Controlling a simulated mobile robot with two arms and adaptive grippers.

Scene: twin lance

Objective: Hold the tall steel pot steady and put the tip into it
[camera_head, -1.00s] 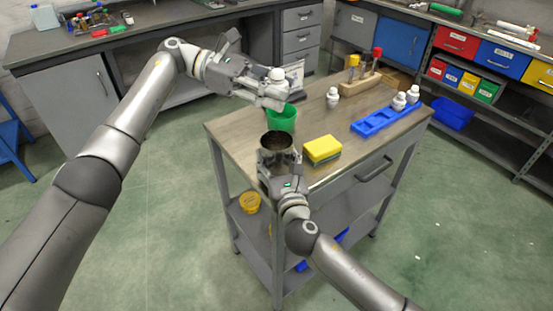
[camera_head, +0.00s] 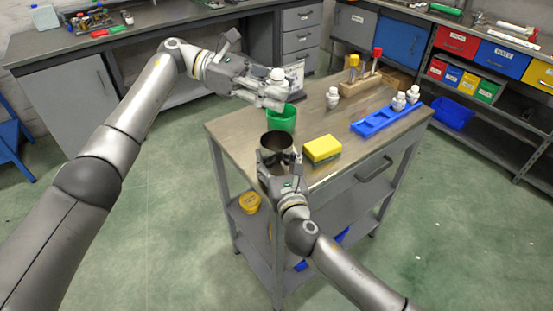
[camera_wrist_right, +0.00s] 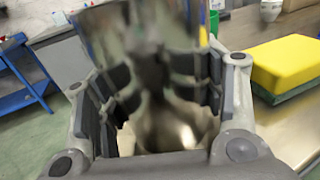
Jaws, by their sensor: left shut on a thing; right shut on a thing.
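The tall steel pot (camera_head: 277,140) stands upright at the near left edge of the table top, open end up. My right gripper (camera_head: 281,160) is shut on its near side, below the rim. In the right wrist view the shiny pot wall (camera_wrist_right: 150,25) lies between the dark finger pads. My left gripper (camera_head: 272,95) is shut on a white tip (camera_head: 277,75) with a rounded top. It holds the tip above the table, behind the pot and over the rear of the green cup. The tip's lower part is hidden by the fingers.
The green cup (camera_head: 282,118) stands just behind the pot. A yellow and green sponge (camera_head: 322,148) lies to the pot's right. A blue rack (camera_head: 385,119) with white pieces, another loose white piece (camera_head: 332,97) and a wooden stand (camera_head: 361,84) are farther back.

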